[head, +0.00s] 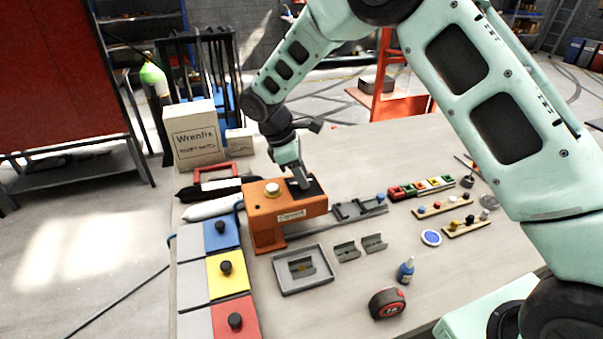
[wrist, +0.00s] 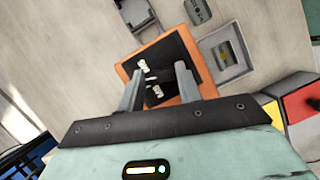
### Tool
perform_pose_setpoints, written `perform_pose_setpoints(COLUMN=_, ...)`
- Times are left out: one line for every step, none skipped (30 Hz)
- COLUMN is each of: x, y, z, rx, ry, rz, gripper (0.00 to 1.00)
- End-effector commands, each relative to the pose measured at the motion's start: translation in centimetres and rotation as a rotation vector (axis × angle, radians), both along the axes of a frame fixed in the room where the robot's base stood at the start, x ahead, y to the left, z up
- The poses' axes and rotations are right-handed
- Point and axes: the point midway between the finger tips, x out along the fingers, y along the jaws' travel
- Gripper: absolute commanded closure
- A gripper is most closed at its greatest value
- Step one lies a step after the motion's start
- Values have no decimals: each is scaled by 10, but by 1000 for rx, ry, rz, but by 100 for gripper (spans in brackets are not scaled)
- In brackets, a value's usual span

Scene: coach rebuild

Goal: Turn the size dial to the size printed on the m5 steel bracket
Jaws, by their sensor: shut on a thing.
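An orange machine (head: 268,229) stands on the bench with a black panel (head: 318,187) on top. In the wrist view the panel (wrist: 180,57) carries small white marks too blurred to read. My gripper (head: 303,184) reaches down to this panel; its fingers (wrist: 158,84) are closed on the size dial, which they mostly hide. A grey tray (head: 279,276) in front of the machine holds a small metal bracket (head: 300,268). Two grey brackets (head: 347,251) (head: 374,242) lie to its right. I cannot read a size on any bracket in these views.
Left of the machine are blue, yellow and red plates (head: 228,284) with black knobs. A tape measure (head: 387,303) and a blue bottle (head: 405,271) stand at the front. A Wrenfix box (head: 196,140) stands behind.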

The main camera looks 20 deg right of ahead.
Motion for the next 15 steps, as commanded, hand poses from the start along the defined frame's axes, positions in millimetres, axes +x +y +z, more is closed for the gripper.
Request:
perform_pose_setpoints(x=1, y=0, z=1, rx=0, ry=-3, rz=-43, gripper=88)
perform_pose_setpoints(x=2, y=0, z=1, rx=0, ry=-3, rz=-71, gripper=88)
perform_pose_setpoints(x=2, y=0, z=1, rx=0, ry=-2, rz=-107, gripper=88)
perform_pose_setpoints(x=2, y=0, z=1, rx=1, ry=-3, rz=-135, gripper=88)
perform_pose_setpoints(x=2, y=0, z=1, rx=1, ry=-3, rz=-161, gripper=88)
perform_pose_setpoints(x=2, y=0, z=1, rx=1, ry=-3, rz=-197, gripper=88)
perform_pose_setpoints(x=2, y=0, z=1, rx=0, ry=-2, rz=-222, gripper=88)
perform_pose_setpoints(x=3, y=0, z=1, rx=0, ry=-3, rz=-248, gripper=88)
perform_pose_setpoints(x=3, y=0, z=1, rx=1, ry=-3, rz=-279, gripper=88)
perform_pose_setpoints(x=3, y=0, z=1, rx=1, ry=-3, rz=-303, gripper=88)
perform_pose_setpoints(x=3, y=0, z=1, rx=1, ry=-2, rz=-325, gripper=88)
perform_pose_setpoints(x=3, y=0, z=1, rx=1, ry=-3, rz=-355, gripper=88)
perform_pose_setpoints(x=3, y=-1, z=1, rx=1, ry=-3, rz=-375, gripper=88)
perform_pose_setpoints(x=3, y=-1, z=1, rx=2, ry=-3, rz=-395, gripper=88)
perform_pose_setpoints(x=4, y=-1, z=1, rx=1, ry=-4, rz=-420, gripper=88)
